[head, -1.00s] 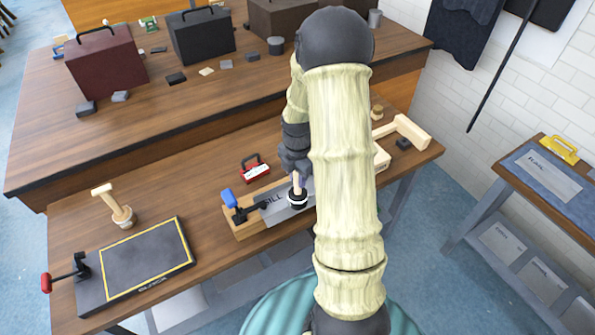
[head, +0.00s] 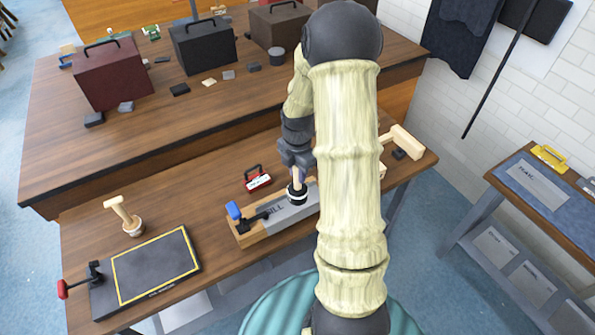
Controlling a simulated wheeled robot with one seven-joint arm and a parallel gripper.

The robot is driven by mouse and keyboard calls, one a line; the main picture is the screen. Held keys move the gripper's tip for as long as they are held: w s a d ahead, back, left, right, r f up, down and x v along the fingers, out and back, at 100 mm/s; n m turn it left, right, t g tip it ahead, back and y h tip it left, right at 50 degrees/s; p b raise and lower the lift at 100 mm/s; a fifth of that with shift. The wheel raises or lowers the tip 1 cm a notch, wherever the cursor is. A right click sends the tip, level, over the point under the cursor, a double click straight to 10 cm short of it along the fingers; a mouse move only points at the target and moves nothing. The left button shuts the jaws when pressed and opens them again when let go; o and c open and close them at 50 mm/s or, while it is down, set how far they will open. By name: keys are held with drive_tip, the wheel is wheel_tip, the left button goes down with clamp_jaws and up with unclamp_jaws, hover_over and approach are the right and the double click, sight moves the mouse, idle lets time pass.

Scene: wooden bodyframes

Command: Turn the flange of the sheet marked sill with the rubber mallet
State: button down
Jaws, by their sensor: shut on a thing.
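The sheet marked sill (head: 271,213) is grey and lies on a wooden block (head: 250,238) at the middle of the near bench. A toggle clamp with a blue handle (head: 233,210) stands at the block's left end, its arm over the sheet. My gripper (head: 298,168) is shut on the handle of a mallet, pointing down. The mallet's dark head with a pale band (head: 297,194) is at the sheet, right of the lettering; I cannot tell whether it touches. My arm hides the right part of the sheet and block.
A black plate with a yellow outline (head: 155,264) and a red-handled clamp (head: 76,283) lies at left, with another wooden mallet (head: 125,216) behind it. A small red case (head: 257,179) sits behind the block. Dark boxes stand on the far bench (head: 160,140).

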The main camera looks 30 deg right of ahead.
drive_tip(key=s+a+r+p, duration=0.1)
drive_tip(key=s+a+r, duration=0.1)
drive_tip(key=s, duration=0.6)
drive_tip(key=shift+s+a, duration=0.25)
drive_tip(key=shift+s, duration=0.1)
